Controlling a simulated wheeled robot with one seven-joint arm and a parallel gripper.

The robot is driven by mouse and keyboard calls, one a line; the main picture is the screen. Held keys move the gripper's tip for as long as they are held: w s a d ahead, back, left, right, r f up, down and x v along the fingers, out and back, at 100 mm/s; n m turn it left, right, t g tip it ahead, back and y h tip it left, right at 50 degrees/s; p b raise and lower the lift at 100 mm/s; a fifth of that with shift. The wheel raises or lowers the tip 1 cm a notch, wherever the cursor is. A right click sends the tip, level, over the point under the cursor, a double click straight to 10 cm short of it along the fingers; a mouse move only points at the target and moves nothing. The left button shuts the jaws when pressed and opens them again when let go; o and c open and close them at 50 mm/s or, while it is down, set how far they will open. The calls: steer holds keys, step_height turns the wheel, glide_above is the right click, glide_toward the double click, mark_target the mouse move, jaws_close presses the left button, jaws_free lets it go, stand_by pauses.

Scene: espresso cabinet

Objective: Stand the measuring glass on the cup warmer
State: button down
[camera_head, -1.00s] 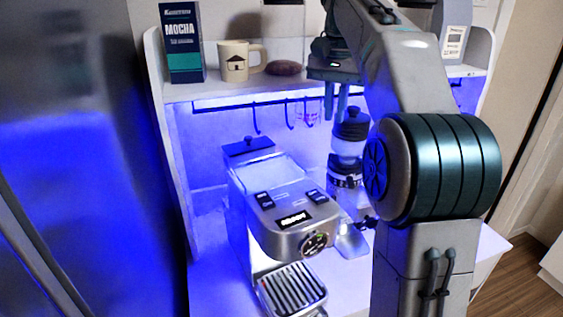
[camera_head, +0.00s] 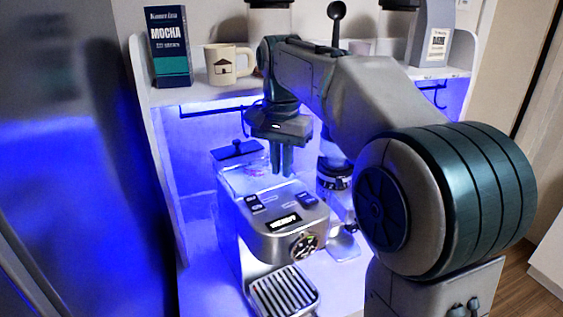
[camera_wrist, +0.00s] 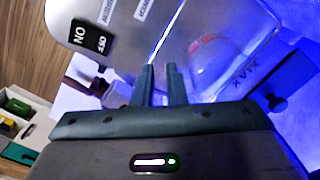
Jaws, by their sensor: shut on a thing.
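My gripper (camera_head: 282,172) points down over the espresso machine's top in the head view. In the wrist view its fingers (camera_wrist: 160,72) are close together, shut on part of the measuring glass (camera_wrist: 212,62). In the head view the glass (camera_head: 256,160) shows only faintly, left of the fingers. The cup warmer (camera_head: 246,181) is the pale flat top of the machine, behind the buttons. The glass is over or at it; I cannot tell whether they touch.
A black-lidded tank (camera_head: 238,150) stands at the machine's back. A grinder (camera_head: 334,175) is close on the right, partly behind my arm. The shelf above holds a mocha box (camera_head: 168,48), a house mug (camera_head: 228,66) and a grey bag (camera_head: 431,35).

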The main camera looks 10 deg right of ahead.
steer(key=c, duration=1.9)
jaws_free()
steer(key=shift+f, duration=0.15)
steer(key=o, duration=0.4)
step_height(320, 180, up, 12)
steer(key=shift+r+p, duration=0.2)
steer(key=shift+p, duration=0.5)
